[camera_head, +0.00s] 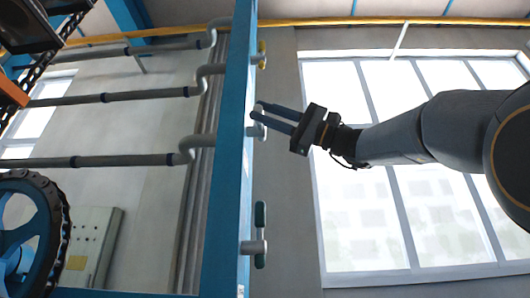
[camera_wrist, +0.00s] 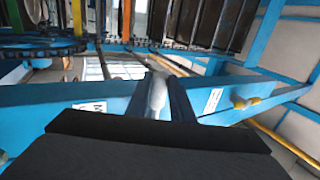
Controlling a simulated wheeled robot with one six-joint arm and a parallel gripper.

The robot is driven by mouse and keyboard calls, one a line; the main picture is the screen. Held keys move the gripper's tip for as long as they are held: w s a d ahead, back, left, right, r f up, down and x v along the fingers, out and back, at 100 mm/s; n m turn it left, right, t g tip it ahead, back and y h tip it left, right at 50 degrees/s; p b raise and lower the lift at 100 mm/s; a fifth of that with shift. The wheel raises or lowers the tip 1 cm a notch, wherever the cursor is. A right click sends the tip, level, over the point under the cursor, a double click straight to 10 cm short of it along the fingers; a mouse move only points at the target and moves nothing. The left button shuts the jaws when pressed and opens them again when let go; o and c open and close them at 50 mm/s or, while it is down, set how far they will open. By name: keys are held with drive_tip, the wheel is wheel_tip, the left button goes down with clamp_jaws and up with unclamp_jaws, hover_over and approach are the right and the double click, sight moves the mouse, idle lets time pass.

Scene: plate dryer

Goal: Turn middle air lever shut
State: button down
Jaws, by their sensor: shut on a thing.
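The middle air lever (camera_head: 258,131) sits on the right face of a blue upright beam (camera_head: 232,150), between two other levers. Only its pale grey stub shows well in the head view; its handle is mostly hidden by the fingers. My gripper (camera_head: 259,111) reaches in from the right with its two dark blue fingers at the lever. In the wrist view the pale grey lever (camera_wrist: 157,96) stands between the fingers, and my gripper (camera_wrist: 158,88) is shut on it. I cannot tell the lever's exact turn angle.
A yellow lever (camera_head: 261,55) is above on the same beam, also visible in the wrist view (camera_wrist: 245,102). A green-handled lever (camera_head: 260,235), upright, is below. Grey pipes (camera_head: 120,97) run left behind the beam.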

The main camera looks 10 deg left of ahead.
drive_tip(key=c, duration=1.6)
unclamp_jaws()
drive_tip(key=shift+o, duration=0.2)
drive_tip(key=s+v, duration=0.1)
drive_tip(key=v, duration=0.6)
drive_tip(key=shift+w+d+f, duration=0.2)
drive_tip(key=shift+w+d, duration=0.1)
drive_tip(key=shift+w, duration=0.2)
